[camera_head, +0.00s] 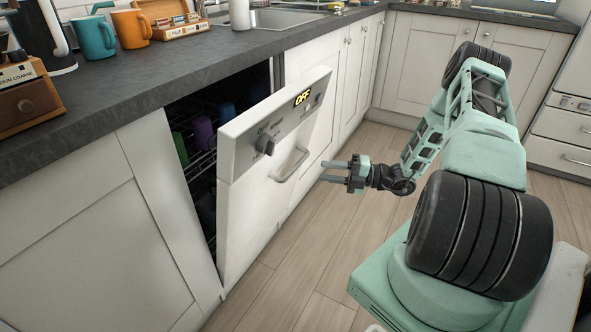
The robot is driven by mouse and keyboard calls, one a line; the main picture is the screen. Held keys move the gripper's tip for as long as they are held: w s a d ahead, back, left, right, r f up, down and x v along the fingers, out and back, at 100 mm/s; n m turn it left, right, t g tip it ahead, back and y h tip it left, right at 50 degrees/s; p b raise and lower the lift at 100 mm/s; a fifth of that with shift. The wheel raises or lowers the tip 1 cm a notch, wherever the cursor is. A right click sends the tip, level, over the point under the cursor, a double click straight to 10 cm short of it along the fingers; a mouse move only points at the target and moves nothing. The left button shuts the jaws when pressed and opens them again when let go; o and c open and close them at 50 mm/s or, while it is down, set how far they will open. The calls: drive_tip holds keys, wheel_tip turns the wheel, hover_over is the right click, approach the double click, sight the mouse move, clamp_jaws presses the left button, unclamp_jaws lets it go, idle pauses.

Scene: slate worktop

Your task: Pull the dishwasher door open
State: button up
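The dishwasher door (262,208) is white and stands partly open, its top edge tilted out from the counter. A gap shows between the fingertips and the handle, though the exact distance is hard to judge.
Inside the dishwasher, a rack holds a purple cup (203,132) and other dishes. The slate worktop (140,80) carries teal (93,37) and orange (131,28) mugs. Wooden floor (310,245) in front of the door is clear up to my base.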

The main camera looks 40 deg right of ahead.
sight(296, 166)
drive_tip(key=b+x, duration=0.1)
drive_tip(key=x, duration=0.9)
drive_tip(key=shift+a, duration=0.1)
clamp_jaws()
